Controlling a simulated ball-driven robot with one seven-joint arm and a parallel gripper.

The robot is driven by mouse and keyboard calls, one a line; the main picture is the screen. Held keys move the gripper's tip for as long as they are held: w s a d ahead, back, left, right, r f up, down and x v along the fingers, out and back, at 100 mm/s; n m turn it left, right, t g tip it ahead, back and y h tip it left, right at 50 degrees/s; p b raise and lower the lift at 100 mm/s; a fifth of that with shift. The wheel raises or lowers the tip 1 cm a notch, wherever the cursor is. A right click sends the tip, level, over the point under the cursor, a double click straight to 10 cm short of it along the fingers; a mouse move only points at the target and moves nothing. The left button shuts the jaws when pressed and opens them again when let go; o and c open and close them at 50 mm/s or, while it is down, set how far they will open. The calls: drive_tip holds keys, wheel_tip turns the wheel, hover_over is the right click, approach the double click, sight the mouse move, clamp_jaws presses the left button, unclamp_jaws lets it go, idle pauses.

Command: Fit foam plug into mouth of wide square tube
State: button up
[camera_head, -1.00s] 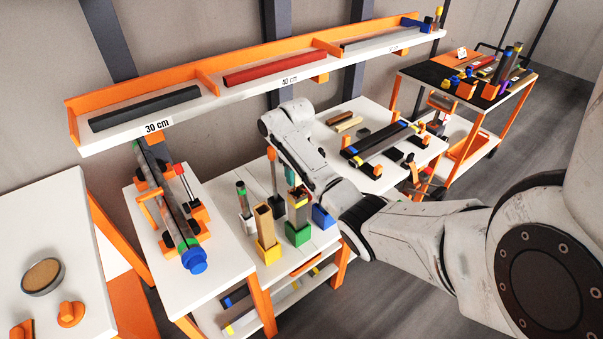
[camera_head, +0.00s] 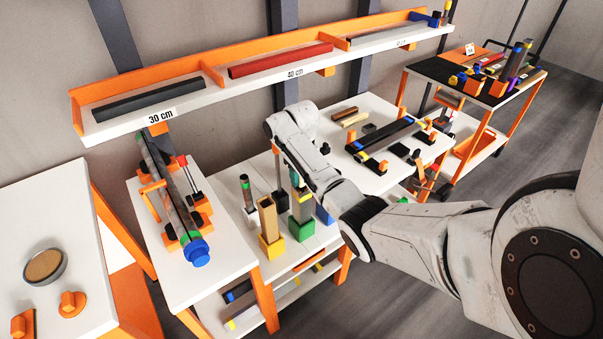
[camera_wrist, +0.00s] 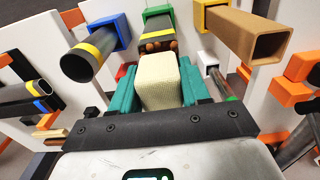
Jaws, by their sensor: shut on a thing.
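My gripper (camera_wrist: 160,90) is shut on a cream foam plug (camera_wrist: 160,78), which sits between its teal fingers. In the head view the gripper (camera_head: 296,180) is small and partly hidden by my arm, above or beside the tube in the green holder. A tan square tube (camera_wrist: 250,35) with an open mouth stands in a yellow holder at upper right in the wrist view, apart from the plug; it also shows in the head view (camera_head: 268,215). A yellow-banded tube (camera_wrist: 158,25) in a green holder is just beyond the plug, its mouth partly hidden.
A dark round tube (camera_wrist: 85,58) in a blue holder stands left of the plug. A thin tube (camera_head: 246,190) stands left of the tan tube. A long rail shelf (camera_head: 215,88) runs behind. The bench at left (camera_head: 60,220) has mostly clear room.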

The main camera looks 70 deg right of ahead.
sight(302, 186)
drive_tip(key=shift+f+b, duration=0.5)
drive_tip(key=shift+f, duration=0.7)
drive_tip(key=shift+s+a+f+b, duration=0.1)
drive_tip(key=shift+a+f+b, duration=0.1)
drive_tip(key=shift+f, duration=0.25)
drive_tip(key=shift+s+a+f+b, duration=0.1)
drive_tip(key=shift+f+b, duration=0.05)
drive_tip(key=shift+f, duration=0.3)
drive_tip(key=o, duration=1.1)
drive_tip(key=shift+d+f, duration=0.1)
drive_tip(key=r, duration=1.3)
drive_tip(key=shift+w+d, duration=0.3)
drive_tip(key=shift+d, duration=0.1)
